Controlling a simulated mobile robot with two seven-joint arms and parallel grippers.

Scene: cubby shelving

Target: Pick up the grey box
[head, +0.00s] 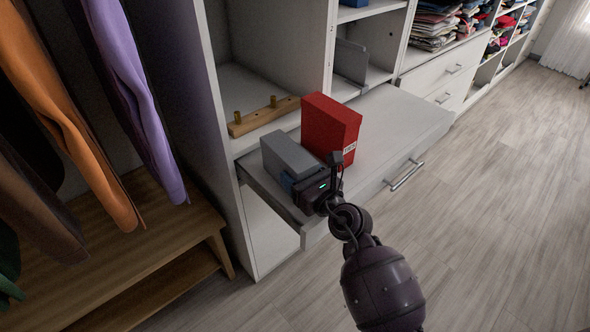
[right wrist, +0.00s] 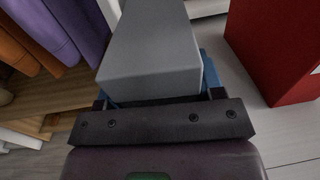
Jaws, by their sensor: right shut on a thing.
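The grey box (head: 288,152) is at the left end of the white pulled-out drawer (head: 385,125) in the head view. My right gripper (head: 300,184) is at the near end of the box and is shut on it. In the right wrist view the grey box (right wrist: 150,55) extends forward from the gripper (right wrist: 155,100), with blue parts showing at its sides. Whether the box touches the surface below is hard to tell. My left gripper is in neither view.
A red box (head: 331,124) stands close to the right of the grey box. A wooden peg rack (head: 263,116) lies behind them. A drawer handle (head: 404,175) sticks out at the front. Clothes (head: 130,90) hang at left above a wooden bench (head: 150,250). Floor at right is clear.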

